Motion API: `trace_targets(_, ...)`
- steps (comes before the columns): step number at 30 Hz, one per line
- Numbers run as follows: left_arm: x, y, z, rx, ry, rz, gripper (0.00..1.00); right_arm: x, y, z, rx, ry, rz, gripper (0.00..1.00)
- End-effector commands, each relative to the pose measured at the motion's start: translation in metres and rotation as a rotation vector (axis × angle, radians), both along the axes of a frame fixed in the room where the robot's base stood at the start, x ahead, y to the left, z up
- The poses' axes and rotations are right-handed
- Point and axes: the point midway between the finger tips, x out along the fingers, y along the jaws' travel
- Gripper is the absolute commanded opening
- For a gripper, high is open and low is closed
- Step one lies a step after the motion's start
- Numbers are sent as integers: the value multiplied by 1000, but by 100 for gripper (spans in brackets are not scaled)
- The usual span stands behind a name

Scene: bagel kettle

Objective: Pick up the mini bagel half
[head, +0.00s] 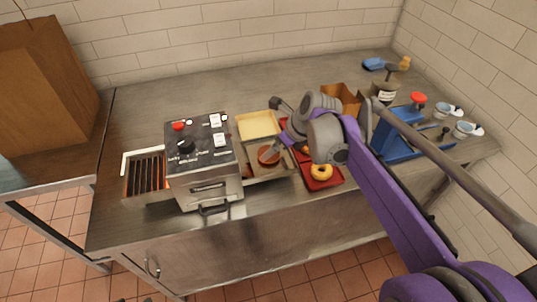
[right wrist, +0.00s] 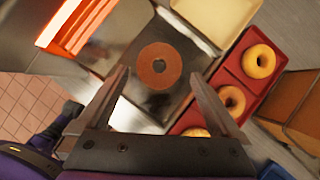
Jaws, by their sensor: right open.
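My right gripper (head: 281,134) reaches in from the right above the tray. In the right wrist view its two fingers (right wrist: 160,76) are spread apart, with the bagel half framed between and beyond the tips. Nothing is held. The height gap is hard to judge. My left gripper is not in view.
The toaster (head: 204,158) stands close left of the tray. A pale yellow tray (head: 257,125) lies behind. A red compartment tray (right wrist: 275,85) with bagels sits on the right. A brown box (head: 341,97) and a blue stand (head: 398,145) stand further right.

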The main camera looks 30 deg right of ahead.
Motion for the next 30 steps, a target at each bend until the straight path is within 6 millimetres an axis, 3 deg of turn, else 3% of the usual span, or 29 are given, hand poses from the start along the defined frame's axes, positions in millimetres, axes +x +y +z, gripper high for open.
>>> trace_targets(6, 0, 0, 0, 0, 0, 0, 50, 13, 6, -26, -1, 0, 2, 100)
trace_targets(15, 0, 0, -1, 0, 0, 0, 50, 15, 7, -29, 0, 0, 1, 98)
trace_targets(27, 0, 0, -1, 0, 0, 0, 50, 14, 7, -29, 0, 0, 1, 26)
trace_targets(30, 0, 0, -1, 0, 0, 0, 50, 15, 7, -29, 0, 0, 1, 24)
